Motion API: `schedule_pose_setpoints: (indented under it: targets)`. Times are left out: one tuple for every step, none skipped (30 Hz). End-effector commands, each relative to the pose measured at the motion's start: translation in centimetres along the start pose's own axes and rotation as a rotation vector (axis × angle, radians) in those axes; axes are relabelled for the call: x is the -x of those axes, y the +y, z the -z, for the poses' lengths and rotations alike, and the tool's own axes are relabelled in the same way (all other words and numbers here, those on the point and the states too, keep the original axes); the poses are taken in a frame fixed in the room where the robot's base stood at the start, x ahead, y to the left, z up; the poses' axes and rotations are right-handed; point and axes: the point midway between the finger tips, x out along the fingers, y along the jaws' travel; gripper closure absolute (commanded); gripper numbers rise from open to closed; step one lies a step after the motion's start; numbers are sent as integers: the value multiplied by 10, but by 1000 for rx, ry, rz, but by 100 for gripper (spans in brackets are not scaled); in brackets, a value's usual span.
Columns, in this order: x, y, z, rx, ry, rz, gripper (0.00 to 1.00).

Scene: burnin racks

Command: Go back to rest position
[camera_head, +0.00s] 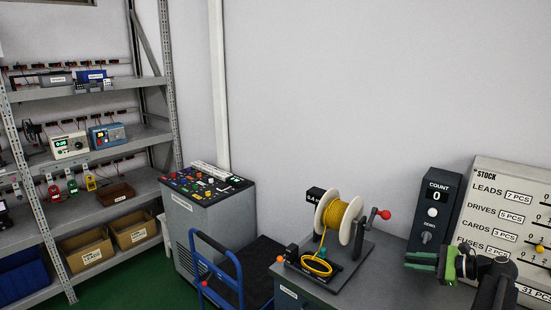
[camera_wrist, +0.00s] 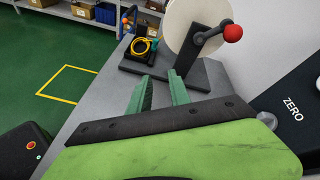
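My gripper (camera_head: 408,261) shows at the lower right of the head view, its green fingers pointing left in front of the count box. My arm reaches in from the lower right corner of the head view. The gripper is apart from the wire spool (camera_head: 340,218), which stands on the bench beyond the fingertips.
The spool stand has a red-knobbed crank (camera_wrist: 232,33) and a yellow wire coil (camera_head: 316,266). The count box (camera_head: 435,205) reads 0. A stock board (camera_head: 500,170) stands at the right. A blue-handled cart (camera_head: 222,262), a grey cabinet (camera_head: 192,225) and shelves (camera_head: 90,92) stand left; green floor is open.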

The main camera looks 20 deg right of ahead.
Motion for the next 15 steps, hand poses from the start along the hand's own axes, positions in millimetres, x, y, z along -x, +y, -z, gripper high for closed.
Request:
schedule_pose_setpoints:
  targets:
    - [-20, 2, -10, 11, -15, -27, 76]
    - [-33, 4, -16, 18, -24, -44, 76]
    - [-51, 7, -25, 28, -36, -70, 76]
    - [-65, 11, -32, 36, -44, -91, 76]
    - [-80, 15, -39, 45, -52, -113, 76]
    - [-103, 22, -50, 58, -62, -151, 76]
    - [-122, 30, -59, 69, -67, -183, 76]
    - [-142, 39, -69, 83, -72, -218, 76]
    - [-170, 54, -83, 103, -76, -272, 76]
    - [-191, 68, -94, 121, -77, -314, 76]
    - [-212, 82, -105, 143, -75, -357, 76]
    - [-238, 103, -118, 178, -72, -415, 76]
    - [-256, 120, -128, 210, -68, -460, 76]
    - [-273, 137, -137, 245, -63, -505, 76]
    - [-295, 163, -150, 300, -56, -566, 76]
